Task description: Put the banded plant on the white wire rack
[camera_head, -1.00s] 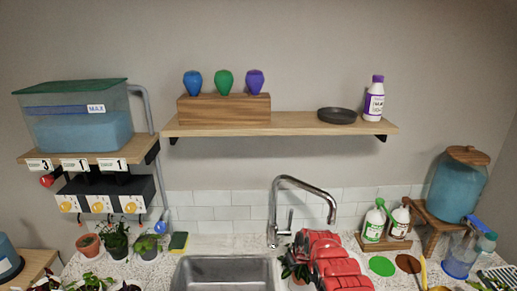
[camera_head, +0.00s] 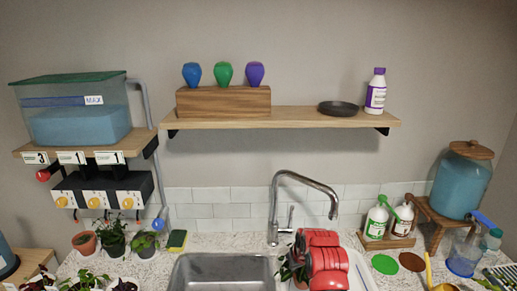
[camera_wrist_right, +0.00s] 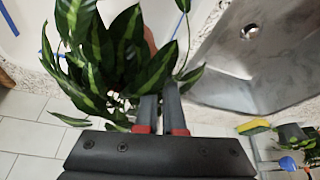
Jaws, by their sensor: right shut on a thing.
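The plant with dark leaves banded in light green fills the upper left of the right wrist view (camera_wrist_right: 120,50). In the head view a bit of this plant (camera_head: 287,271) shows at the sink's right edge, left of my red arm. My right gripper (camera_wrist_right: 160,108) is shut at the plant, its fingertips among the lower leaves. The leaves hide what exactly the fingers grip, and most of the pot. My left gripper is not in view. I cannot make out the white wire rack for certain; a white surface (camera_head: 358,272) shows partly behind my right arm.
The sink (camera_head: 222,270) and tap (camera_head: 275,207) are just left of the plant. Several potted plants (camera_head: 112,238) and a sponge (camera_head: 177,239) stand left of the sink.

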